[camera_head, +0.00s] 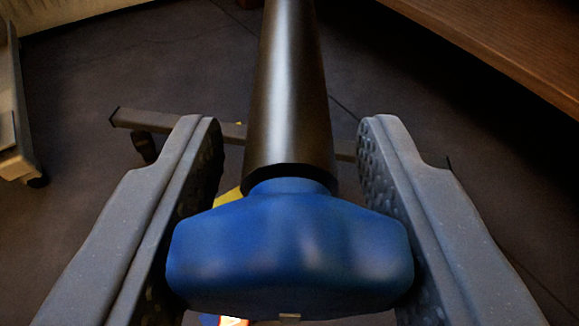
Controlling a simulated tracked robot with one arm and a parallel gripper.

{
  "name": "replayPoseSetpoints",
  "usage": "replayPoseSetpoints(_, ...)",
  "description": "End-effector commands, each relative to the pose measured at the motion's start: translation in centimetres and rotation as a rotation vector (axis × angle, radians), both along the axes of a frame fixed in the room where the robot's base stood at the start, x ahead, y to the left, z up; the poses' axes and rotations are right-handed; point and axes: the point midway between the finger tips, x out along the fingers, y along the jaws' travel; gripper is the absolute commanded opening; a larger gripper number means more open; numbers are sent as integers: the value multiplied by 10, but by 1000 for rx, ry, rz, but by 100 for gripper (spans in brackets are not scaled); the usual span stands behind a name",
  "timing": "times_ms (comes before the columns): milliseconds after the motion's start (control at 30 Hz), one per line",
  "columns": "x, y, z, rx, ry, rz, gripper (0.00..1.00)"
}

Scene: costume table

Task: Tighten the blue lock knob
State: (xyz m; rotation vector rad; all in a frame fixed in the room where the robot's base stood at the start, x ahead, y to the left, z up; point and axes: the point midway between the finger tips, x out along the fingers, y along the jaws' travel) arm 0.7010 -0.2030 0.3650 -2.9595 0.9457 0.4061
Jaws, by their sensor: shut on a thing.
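The blue lock knob (290,250) is large in the lower middle of the head camera view. It is a wide, faceted blue piece with a short neck that meets the end of a dark metal tube (287,90). My gripper (290,150) has one grey finger on each side of the knob. The textured pads press on the knob's left and right ends, and the fingertips reach past it on either side of the tube. The knob's underside is hidden.
A grey bar with a dark foot (143,147) lies low behind the tube. A wooden surface edge (500,50) is at the upper right. A pale wheeled piece (15,120) stands at the left edge. Small yellow and red-white bits show around the knob. Dark floor is open between them.

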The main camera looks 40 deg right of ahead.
Motion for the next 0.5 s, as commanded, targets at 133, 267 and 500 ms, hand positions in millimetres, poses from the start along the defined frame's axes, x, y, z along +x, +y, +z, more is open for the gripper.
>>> replayPoseSetpoints(133, -2, 1, -1, 115, -71, 2, 15)
replayPoseSetpoints(267, -3, 1, -2, 217, -138, -1, 15)
replayPoseSetpoints(500, -2, 2, -2, 403, -270, -1, 15)
